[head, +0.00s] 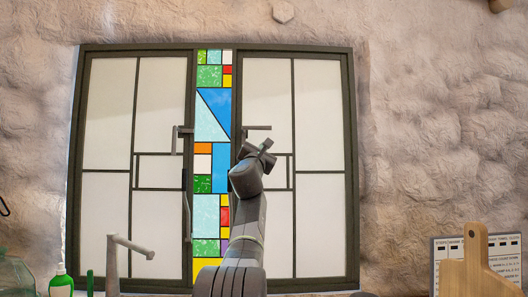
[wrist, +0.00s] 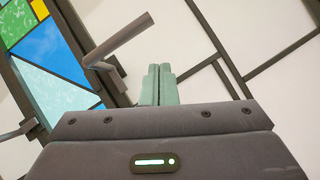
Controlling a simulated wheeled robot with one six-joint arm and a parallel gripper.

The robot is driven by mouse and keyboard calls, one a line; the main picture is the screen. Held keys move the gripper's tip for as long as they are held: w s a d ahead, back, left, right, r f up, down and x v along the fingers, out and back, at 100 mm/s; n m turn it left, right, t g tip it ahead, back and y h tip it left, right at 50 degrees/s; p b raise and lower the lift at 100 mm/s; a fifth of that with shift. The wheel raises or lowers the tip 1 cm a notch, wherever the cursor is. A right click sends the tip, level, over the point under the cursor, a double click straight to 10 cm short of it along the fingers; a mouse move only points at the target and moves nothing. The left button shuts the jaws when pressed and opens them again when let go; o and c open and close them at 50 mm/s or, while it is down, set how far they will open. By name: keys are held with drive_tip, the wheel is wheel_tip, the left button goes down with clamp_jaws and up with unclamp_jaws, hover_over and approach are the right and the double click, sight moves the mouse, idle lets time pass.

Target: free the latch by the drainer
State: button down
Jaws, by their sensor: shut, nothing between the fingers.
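Two dark latches show on the window in the head view. The right latch (head: 257,128) sits on the right panel's inner frame, its bar lying level and pointing right. The left latch (head: 184,130) sits on the left panel's inner frame. My gripper (head: 266,144) is just below the right latch's bar. In the wrist view, my gripper's pale green fingers (wrist: 158,84) are together and empty, beside the right latch (wrist: 119,41) and apart from it in the picture. Part of the left latch (wrist: 20,130) shows at the lower left there. I cannot make out a drainer.
A stained-glass strip (head: 212,110) divides the white-paned panels. A grey tap (head: 128,246), a green bottle (head: 61,284) and a glass jar (head: 15,277) stand at lower left. A wooden board (head: 477,266) and a printed chart (head: 505,250) are at lower right.

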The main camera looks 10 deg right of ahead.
drive_tip(key=s+a+f+b, duration=0.1)
drive_tip(key=s+f+b, duration=0.4)
drive_tip(key=s+b, duration=0.3)
drive_tip(key=shift+a, duration=0.3)
drive_tip(key=shift+w, duration=0.1)
drive_tip(key=w+d+r+p, duration=0.1)
drive_tip(key=w+r+p, duration=0.4)
drive_tip(key=w+p, duration=0.2)
drive_tip(key=shift+w+d+r+p, duration=0.15)
drive_tip(key=shift+w+d+p, duration=0.15)
drive_tip(key=shift+p, duration=0.75)
